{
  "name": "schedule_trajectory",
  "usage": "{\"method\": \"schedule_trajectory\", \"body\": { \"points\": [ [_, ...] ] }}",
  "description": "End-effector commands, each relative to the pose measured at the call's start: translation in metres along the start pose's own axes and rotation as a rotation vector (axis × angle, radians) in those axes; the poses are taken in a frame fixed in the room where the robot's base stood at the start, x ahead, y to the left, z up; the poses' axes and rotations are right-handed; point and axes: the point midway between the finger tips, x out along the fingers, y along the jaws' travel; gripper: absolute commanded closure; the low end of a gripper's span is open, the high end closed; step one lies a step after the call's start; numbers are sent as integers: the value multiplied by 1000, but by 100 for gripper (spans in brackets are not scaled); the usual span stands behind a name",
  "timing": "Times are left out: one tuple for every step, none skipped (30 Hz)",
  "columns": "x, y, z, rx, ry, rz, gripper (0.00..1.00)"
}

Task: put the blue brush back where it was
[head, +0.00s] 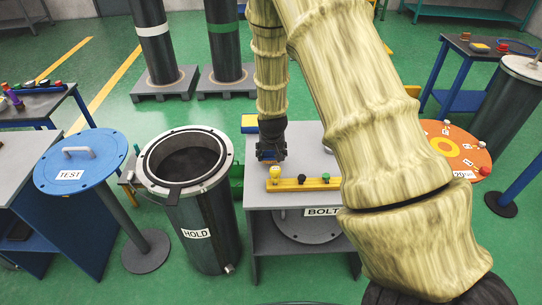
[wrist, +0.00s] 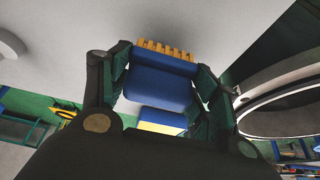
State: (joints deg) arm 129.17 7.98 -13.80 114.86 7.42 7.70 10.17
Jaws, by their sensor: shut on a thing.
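The blue brush (wrist: 160,85) has a block-shaped blue body and a row of orange-yellow bristles. In the wrist view it sits between the two dark fingers of my gripper (wrist: 160,92), which is shut on it. In the head view my gripper (head: 270,154) is low over the back left part of the grey bench labelled BOLT (head: 262,197), and the blue of the brush (head: 272,130) shows at it. A blue and yellow block (head: 249,121) lies just left of and behind my gripper. It also shows in the wrist view (wrist: 162,119), beyond the brush.
The open cylinder labelled HOLD (head: 198,232) stands close left, and the blue TEST disc (head: 80,160) farther left. An orange disc (head: 437,140) is at the right, partly behind my arm.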

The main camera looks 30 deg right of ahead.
Motion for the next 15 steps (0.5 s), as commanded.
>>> {"method": "schedule_trajectory", "body": {
  "points": [
    [5,0,3,0,-2,1,68],
    [8,0,4,0,-2,0,68],
    [12,0,5,0,-2,0,68],
    [14,0,6,0,-2,0,68],
    [16,0,7,0,-1,0,68],
    [17,0,7,0,0,-1,68],
    [18,0,7,0,0,-1,68],
    [18,0,7,1,1,-1,68],
    [18,0,7,1,1,-1,68],
    [18,0,7,1,1,-1,68],
    [18,0,7,1,1,-1,68],
    [18,0,7,1,1,-1,68],
    [18,0,7,1,1,-1,68],
    [18,0,7,1,0,-1,68],
    [19,0,8,1,0,-1,68]
  ]
}}
